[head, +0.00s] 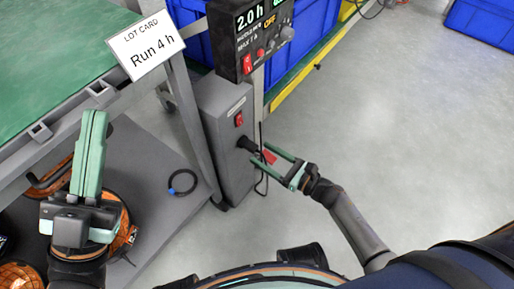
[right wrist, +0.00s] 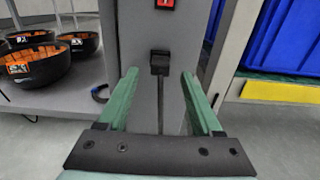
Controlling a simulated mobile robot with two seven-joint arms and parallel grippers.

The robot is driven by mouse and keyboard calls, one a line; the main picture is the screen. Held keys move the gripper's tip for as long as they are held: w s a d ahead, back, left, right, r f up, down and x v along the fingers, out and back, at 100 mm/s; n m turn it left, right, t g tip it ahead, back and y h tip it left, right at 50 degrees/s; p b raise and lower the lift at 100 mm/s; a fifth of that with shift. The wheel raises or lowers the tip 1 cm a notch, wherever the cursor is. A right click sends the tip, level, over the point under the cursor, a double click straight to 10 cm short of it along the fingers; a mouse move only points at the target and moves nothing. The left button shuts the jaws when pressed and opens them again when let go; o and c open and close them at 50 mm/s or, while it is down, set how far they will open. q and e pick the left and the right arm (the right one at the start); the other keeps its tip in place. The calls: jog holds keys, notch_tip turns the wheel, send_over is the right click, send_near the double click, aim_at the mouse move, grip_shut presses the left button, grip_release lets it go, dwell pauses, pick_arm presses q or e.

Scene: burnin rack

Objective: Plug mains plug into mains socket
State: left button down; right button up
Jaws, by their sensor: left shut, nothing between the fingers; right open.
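The black mains plug (head: 246,143) sits against the front face of the grey upright box (head: 222,110), below a red switch. In the right wrist view the plug (right wrist: 160,62) is upright, with its black cable (right wrist: 161,105) hanging down. The mains socket is hidden behind the plug; its pins do not show, so I cannot tell the depth of its seating. My right gripper (head: 260,152) is open in front of the box. Its green fingers lie on either side of the plug's line, with nothing gripped. My left gripper (head: 96,114) is shut and empty, over the grey lower shelf.
A control panel (head: 262,35) stands above the box. A green-topped bench (head: 50,60) with a "Run 4 h" card (head: 146,45) is at the left. Black-and-orange bowls (right wrist: 38,68) and a dark cable coil (head: 183,182) rest on the lower shelf. Floor at the right is clear.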

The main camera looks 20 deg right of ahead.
jog(key=p+v, duration=0.1)
jog(key=v, duration=0.7)
jog(key=shift+s+d, duration=0.25)
jog(key=shift+s, duration=0.1)
